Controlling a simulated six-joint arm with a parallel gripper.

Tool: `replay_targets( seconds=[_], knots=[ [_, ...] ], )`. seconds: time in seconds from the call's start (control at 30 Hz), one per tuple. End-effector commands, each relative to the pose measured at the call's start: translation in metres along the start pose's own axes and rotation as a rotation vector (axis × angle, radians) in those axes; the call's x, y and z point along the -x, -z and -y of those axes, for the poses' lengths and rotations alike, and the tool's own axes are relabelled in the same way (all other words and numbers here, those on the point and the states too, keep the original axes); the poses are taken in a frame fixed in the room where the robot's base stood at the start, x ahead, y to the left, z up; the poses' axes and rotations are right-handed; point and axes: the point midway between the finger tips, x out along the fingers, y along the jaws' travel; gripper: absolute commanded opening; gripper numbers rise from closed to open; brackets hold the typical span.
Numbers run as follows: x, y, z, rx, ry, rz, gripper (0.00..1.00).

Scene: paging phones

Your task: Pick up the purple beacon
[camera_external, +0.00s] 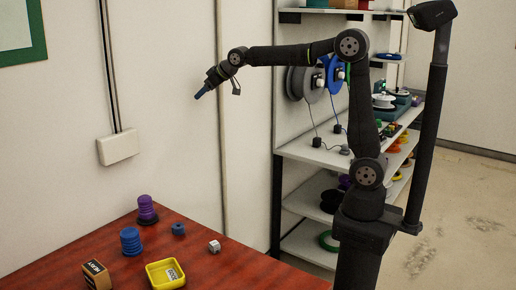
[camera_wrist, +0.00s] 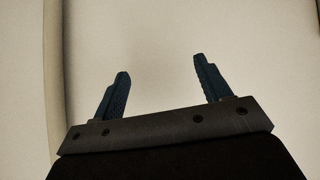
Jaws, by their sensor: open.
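The purple beacon (camera_external: 147,209) is a ribbed, stacked-looking piece with a dark base. It stands upright on the red-brown table (camera_external: 215,272) near the far edge in the external view. My gripper (camera_external: 199,95) is high above the table, up and to the right of the beacon, and well apart from it. The wrist view shows my gripper (camera_wrist: 158,85) with its two dark blue fingers spread wide and nothing between them. Only a plain pale wall shows behind the fingers there, so the beacon is out of that view.
Near the beacon are a blue ribbed piece (camera_external: 131,241), a small blue piece (camera_external: 178,229), a whitish cube (camera_external: 214,246), a labelled box (camera_external: 97,274) and a yellow tray (camera_external: 151,282). Shelves (camera_external: 310,152) with spools stand right of the table. The air above the table is clear.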

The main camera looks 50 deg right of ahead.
Motion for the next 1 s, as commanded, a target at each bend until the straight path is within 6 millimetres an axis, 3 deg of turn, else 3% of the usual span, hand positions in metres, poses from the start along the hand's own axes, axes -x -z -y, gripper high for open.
replay_targets(
  seconds=[0.03, 0.17, 0.3, 0.4, 0.53, 0.6, 0.7, 0.83, 1.0],
  knots=[
    [-0.012, 0.0, 0.03, 0.017, 0.038, 0.029, 0.7],
    [-0.036, -0.005, 0.1, 0.051, 0.117, 0.108, 0.7],
    [-0.056, -0.019, 0.19, 0.103, 0.202, 0.207, 0.7],
    [-0.065, -0.037, 0.257, 0.148, 0.254, 0.284, 0.7],
    [-0.067, -0.06, 0.323, 0.197, 0.298, 0.362, 0.7],
    [-0.067, -0.069, 0.346, 0.214, 0.311, 0.39, 0.7],
    [-0.066, -0.078, 0.365, 0.23, 0.321, 0.415, 0.7],
    [-0.074, -0.085, 0.374, 0.234, 0.324, 0.424, 0.7],
    [-0.104, -0.1, 0.381, 0.234, 0.322, 0.426, 0.7]
  ],
)
